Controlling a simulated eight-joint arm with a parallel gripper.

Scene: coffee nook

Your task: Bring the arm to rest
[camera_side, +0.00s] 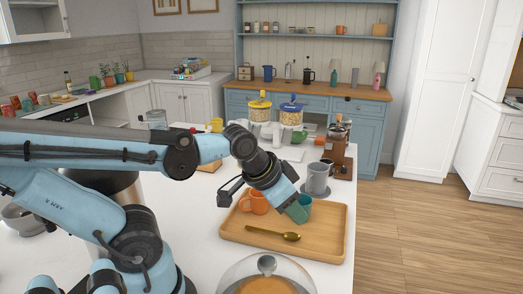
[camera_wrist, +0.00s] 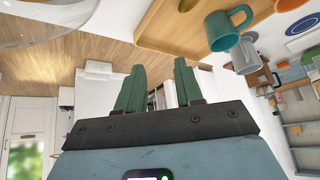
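My gripper (camera_wrist: 159,68) has two green fingers with a clear gap between them, open and empty. In the side view my gripper (camera_side: 296,212) is low over the wooden tray (camera_side: 230,231), in front of a teal mug (camera_side: 306,202) that it partly hides. In the wrist view the teal mug (camera_wrist: 222,36) is right of the fingers, outside their gap. An orange mug (camera_side: 252,203) stands on the tray to the left of the gripper, partly behind my wrist. A gold spoon (camera_side: 278,234) lies on the tray.
A grey mug (camera_side: 317,179) stands behind the tray. A wooden coffee grinder (camera_side: 337,150) and yellow- and blue-topped canisters (camera_side: 259,108) are farther back. A glass dome (camera_side: 265,272) is at the front. Open floor (camera_side: 440,230) lies to the right.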

